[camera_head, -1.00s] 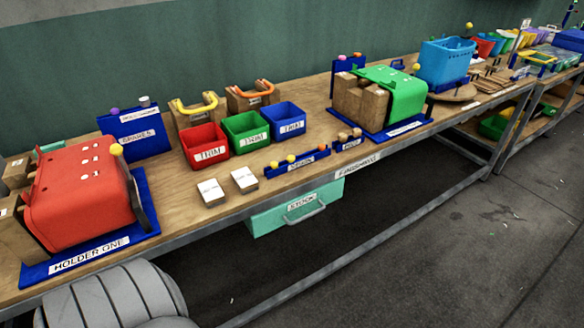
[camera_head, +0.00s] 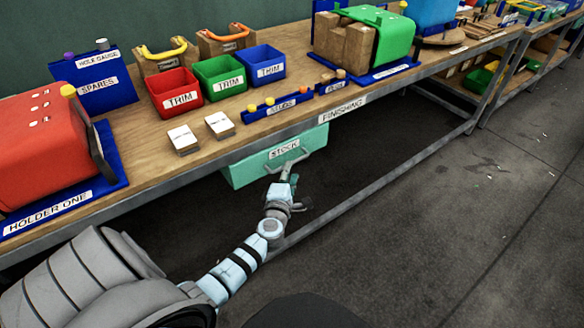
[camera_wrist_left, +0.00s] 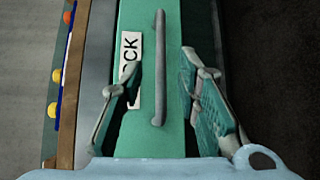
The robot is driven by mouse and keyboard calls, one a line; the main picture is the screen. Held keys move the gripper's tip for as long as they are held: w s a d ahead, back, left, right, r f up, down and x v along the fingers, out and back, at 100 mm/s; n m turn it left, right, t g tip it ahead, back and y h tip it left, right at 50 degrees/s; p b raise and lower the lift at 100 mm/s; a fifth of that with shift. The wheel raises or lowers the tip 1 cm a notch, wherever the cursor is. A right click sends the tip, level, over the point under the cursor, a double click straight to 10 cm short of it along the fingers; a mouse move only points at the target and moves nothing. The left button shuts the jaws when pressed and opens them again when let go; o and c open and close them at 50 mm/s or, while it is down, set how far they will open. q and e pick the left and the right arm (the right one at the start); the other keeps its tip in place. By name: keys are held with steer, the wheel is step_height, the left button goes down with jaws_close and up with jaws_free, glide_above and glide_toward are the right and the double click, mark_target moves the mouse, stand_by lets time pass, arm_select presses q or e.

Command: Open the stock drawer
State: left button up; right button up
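The teal stock drawer (camera_head: 250,168) hangs under the front edge of the workbench, with a white STOCK label. It looks shut. Its grey bar handle (camera_wrist_left: 158,70) runs between the fingers in the left wrist view. My left gripper (camera_head: 285,176) is at the drawer front in the head view. In the left wrist view the left gripper (camera_wrist_left: 160,95) is open, one finger on each side of the handle and apart from it. The fingers partly hide the label. My right gripper is not in view.
The wooden workbench (camera_head: 150,148) carries red, green and blue TRIM bins, a red holder block (camera_head: 45,140) and a green block (camera_head: 392,38). A grey metal rail (camera_head: 350,200) runs low under the bench.

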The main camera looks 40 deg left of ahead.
arm_select(q)
steer(key=b+x, duration=0.1)
steer(key=x, duration=0.1)
steer(key=b+x, duration=0.1)
steer(key=x, duration=0.2)
steer(key=shift+f, duration=0.25)
steer(key=shift+w+a+r, duration=0.1)
steer(key=shift+w+a, duration=0.05)
steer(key=shift+w, duration=0.2)
jaws_close()
